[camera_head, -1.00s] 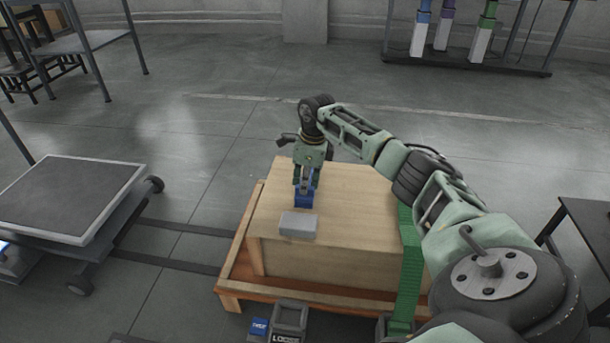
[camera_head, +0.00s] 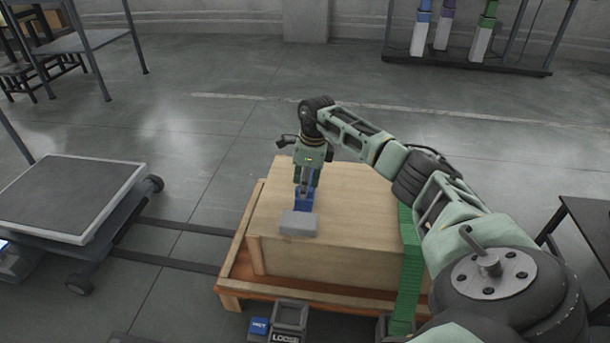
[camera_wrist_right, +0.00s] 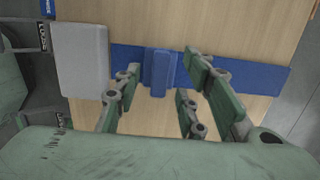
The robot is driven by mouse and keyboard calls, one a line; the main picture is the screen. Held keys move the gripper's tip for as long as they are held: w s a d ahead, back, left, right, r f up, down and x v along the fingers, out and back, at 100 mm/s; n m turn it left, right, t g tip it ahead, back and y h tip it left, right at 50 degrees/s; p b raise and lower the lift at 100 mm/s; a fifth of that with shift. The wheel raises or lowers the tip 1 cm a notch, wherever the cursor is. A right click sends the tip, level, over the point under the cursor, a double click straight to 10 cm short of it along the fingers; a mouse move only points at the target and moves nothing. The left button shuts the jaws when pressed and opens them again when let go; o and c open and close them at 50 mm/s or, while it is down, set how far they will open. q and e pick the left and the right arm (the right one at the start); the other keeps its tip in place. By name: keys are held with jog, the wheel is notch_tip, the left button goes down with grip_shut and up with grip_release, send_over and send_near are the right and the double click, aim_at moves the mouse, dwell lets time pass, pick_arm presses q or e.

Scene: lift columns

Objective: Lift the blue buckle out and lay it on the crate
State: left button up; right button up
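The blue buckle (camera_wrist_right: 159,73) is a small upright block on a blue strap (camera_wrist_right: 258,78) lying across the wooden crate (camera_head: 355,210). In the head view the blue piece (camera_head: 303,201) shows just below my right gripper (camera_head: 306,184). In the right wrist view my right gripper (camera_wrist_right: 160,66) is open, with one finger on each side of the buckle and gaps between. A grey block (camera_wrist_right: 82,60) covers the strap's near end; it also shows in the head view (camera_head: 298,223). My left gripper is not in view.
The crate stands on an orange-brown pallet (camera_head: 238,278). A green ribbed strip (camera_head: 409,270) runs down its right side. A grey bin (camera_head: 290,318) marked LOOSE and a blue labelled block (camera_head: 258,326) are in front. A cart (camera_head: 70,196) stands left.

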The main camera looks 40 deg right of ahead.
notch_tip(320, 180, up, 12)
jog(key=s, duration=0.1)
jog(key=shift+d, duration=0.45)
dwell(0.4)
